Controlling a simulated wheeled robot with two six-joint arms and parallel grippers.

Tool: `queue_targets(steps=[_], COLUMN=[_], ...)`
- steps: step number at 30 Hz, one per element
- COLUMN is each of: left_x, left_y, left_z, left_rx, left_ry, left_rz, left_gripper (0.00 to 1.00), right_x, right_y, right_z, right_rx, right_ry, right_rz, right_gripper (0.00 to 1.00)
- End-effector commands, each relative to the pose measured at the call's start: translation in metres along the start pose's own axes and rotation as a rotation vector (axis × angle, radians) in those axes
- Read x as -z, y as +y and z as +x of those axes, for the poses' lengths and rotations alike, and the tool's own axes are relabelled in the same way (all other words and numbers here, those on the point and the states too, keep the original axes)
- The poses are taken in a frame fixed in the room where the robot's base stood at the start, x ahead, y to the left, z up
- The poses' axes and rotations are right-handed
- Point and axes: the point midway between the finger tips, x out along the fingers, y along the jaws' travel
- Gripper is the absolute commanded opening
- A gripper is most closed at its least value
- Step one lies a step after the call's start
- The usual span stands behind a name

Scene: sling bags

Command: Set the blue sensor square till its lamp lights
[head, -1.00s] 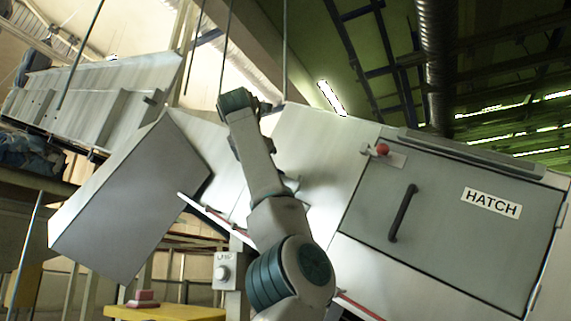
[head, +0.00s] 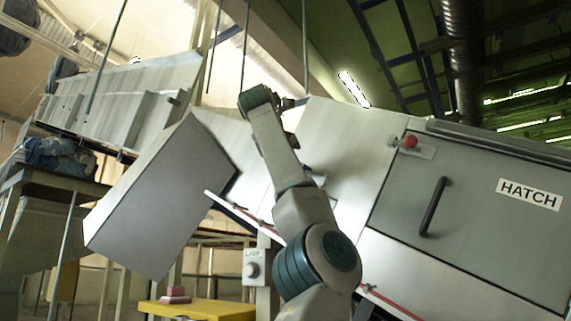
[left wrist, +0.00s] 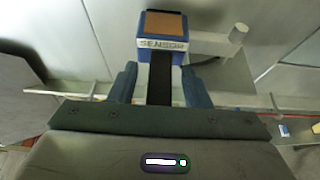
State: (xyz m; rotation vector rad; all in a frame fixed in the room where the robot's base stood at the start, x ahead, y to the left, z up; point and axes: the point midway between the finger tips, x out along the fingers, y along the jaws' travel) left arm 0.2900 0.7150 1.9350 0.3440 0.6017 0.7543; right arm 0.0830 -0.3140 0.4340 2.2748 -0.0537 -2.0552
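The blue sensor (left wrist: 164,58), a blue block with a white SENSOR label and a brown face, is at the top middle of the left wrist view. My left gripper (left wrist: 160,86) is open below it, its two blue fingers apart on either side of a dark strip that runs down from the sensor. I cannot tell whether the fingers touch the strip. In the head view my arm reaches up the middle to the metal housing; its fingers and the sensor cannot be made out there. A small grey box labelled LAMP (head: 257,268) has a grey round lamp that looks unlit. My right gripper is not in view.
A grey cylindrical part (left wrist: 233,40) on a light bracket stands right of the sensor. A metal housing with a HATCH door (head: 475,225) and red knob (head: 411,141) fills the right. A large grey box (head: 165,200) hangs left of my arm. A yellow stand (head: 200,309) is low.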

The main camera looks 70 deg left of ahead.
Motion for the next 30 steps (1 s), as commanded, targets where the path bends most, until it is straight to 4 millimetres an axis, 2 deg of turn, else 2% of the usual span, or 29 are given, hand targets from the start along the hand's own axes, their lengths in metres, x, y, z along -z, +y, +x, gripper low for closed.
queue_targets(steps=[4, 7, 16, 21, 25, 30], left_x=[0.0, 0.0, 0.0, 0.0, 0.0, 0.0], left_y=[0.0, -0.001, -0.001, -0.001, 0.0, 0.0], left_z=[-0.002, -0.011, -0.07, -0.096, -0.106, -0.108], left_rx=[0.001, 0.001, 0.0, 0.0, 0.0, 0.0], left_ry=[0.0, -0.003, -0.004, -0.002, -0.001, 0.0], left_rz=[0.0, 0.001, 0.001, 0.0, 0.0, 0.0], left_gripper=[0.44, 0.44, 0.44, 0.44, 0.44, 0.44], right_x=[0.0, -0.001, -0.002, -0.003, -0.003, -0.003], right_y=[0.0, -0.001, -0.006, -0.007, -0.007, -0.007], right_z=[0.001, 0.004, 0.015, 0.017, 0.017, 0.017], right_rx=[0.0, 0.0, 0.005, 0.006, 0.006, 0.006], right_ry=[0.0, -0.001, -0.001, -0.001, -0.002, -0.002], right_rz=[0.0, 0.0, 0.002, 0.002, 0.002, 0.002], right_gripper=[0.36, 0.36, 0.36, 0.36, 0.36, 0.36])
